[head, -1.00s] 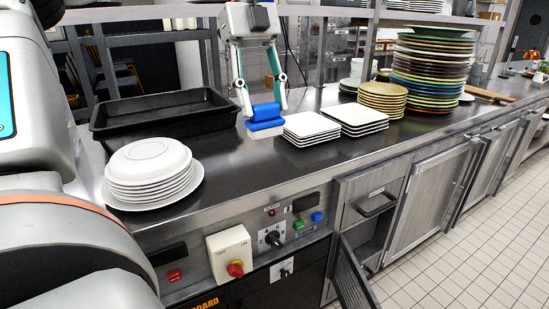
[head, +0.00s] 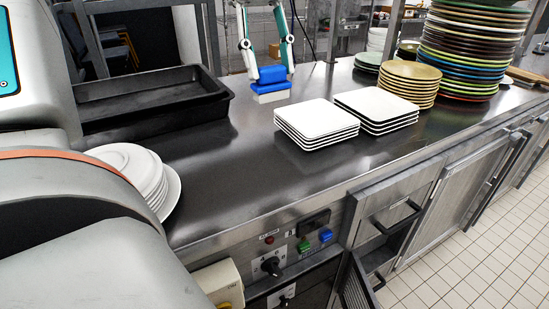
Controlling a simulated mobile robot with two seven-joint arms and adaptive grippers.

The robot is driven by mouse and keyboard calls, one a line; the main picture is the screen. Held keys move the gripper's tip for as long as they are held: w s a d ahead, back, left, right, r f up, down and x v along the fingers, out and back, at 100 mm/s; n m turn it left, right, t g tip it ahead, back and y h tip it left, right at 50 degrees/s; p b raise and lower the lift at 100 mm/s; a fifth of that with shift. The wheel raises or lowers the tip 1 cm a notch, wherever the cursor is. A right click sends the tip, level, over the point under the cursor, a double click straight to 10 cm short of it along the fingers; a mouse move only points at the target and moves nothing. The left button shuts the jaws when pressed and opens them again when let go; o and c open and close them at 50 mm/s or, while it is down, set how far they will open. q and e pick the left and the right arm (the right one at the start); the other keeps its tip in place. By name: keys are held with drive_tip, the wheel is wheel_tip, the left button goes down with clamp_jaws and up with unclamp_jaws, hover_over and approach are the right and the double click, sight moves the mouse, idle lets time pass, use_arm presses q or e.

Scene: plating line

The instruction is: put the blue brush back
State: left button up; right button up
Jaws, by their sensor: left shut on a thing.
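The blue brush (head: 272,75) has a blue body with a pale bristle block (head: 271,96) below it. My left gripper (head: 270,70) is shut on the brush from above, at the back of the steel counter (head: 245,165). The brush is upright, bristles down; I cannot tell whether it touches the counter. It is right of the black tray and behind the square white plates. My right gripper is not in view.
A black tray (head: 160,128) stands at the back left. Stacked square white plates (head: 316,117) and (head: 376,103) lie right of centre. Round white plates (head: 135,165) are at left, and a tall coloured plate stack (head: 465,60) is at right. The front middle counter is clear. A lower door (head: 356,290) hangs open.

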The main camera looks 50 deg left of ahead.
use_arm(q)
drive_tip(key=shift+w+a, duration=0.3)
drive_tip(key=shift+w, duration=0.05)
wheel_tip(320, 180, down, 20)
drive_tip(key=shift+r+b, duration=0.1)
drive_tip(key=shift+b, duration=0.8)
drive_tip(key=o, duration=1.1)
drive_tip(key=v, duration=1.2)
drive_tip(key=shift+p, duration=0.4)
drive_tip(key=shift+d, duration=0.1)
